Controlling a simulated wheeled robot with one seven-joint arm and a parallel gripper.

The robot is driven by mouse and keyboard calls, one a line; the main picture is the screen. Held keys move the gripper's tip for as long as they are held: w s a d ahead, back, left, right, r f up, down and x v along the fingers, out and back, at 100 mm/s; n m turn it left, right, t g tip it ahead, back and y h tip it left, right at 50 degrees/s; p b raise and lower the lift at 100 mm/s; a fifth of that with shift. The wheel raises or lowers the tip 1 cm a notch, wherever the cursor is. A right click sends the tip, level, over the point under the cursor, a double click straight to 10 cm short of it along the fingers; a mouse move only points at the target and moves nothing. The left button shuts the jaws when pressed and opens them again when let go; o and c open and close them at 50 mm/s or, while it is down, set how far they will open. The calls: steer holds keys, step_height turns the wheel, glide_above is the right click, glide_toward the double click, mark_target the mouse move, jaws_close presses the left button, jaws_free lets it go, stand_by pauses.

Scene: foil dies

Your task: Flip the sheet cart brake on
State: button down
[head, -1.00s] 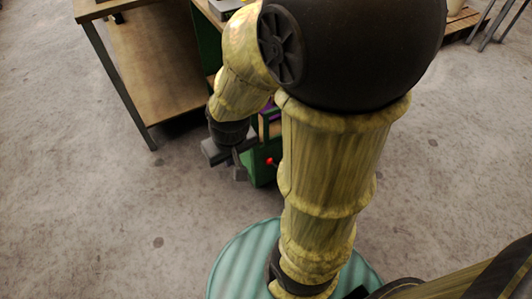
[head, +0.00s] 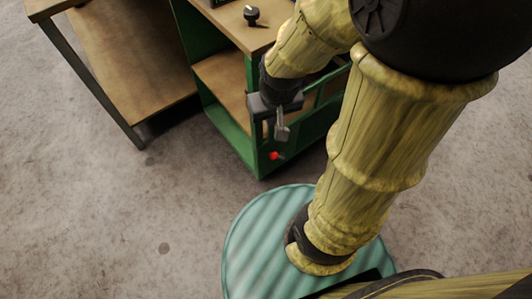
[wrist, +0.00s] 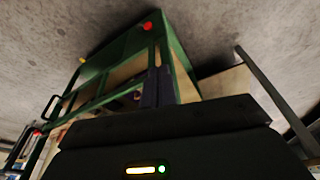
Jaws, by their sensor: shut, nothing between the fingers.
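The sheet cart (head: 262,100) is a green frame with wooden shelves, in the upper middle of the head view. A small red knob (head: 274,156), which looks like the brake lever's end, sits low on its near corner post. My gripper (head: 281,133) is shut and empty, just above the red knob in the picture; I cannot tell the depth gap. In the wrist view, the dark fingers (wrist: 157,78) point toward the green frame (wrist: 120,55), and a red knob (wrist: 148,25) shows beyond their tips. The lever's own shaft and angle are too small to tell.
A wooden-topped bench (head: 130,65) with dark metal legs stands left of the cart. A black knob (head: 251,14) sits on the cart's top. My ribbed teal base is close to the cart's front. Floor at left is clear.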

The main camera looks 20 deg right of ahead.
stand_by(0.3)
steer(key=w+a+f+n+h+b, duration=0.2)
steer(key=f+n, duration=0.4)
steer(key=f, duration=0.4)
steer(key=w+a+f+n+h+b, duration=0.2)
steer(key=a+f+n+h, duration=0.3)
steer(key=f, duration=0.6)
steer(key=w+a+f+n+h+b, duration=0.2)
steer(key=a+f+n+h+b, duration=0.1)
steer(key=f+n, duration=0.5)
step_height(320, 180, down, 2)
steer(key=a+h, duration=0.1)
steer(key=a, duration=0.1)
steer(key=shift+w+a+f+g, duration=0.2)
steer(key=shift+a+f+g, duration=0.1)
steer(key=shift+g, duration=0.1)
steer(key=d+r+b+x, duration=0.1)
steer(key=b+x, duration=0.4)
steer(key=x, duration=0.7)
steer(key=shift+d+r, duration=0.55)
steer(key=shift+d, duration=0.15)
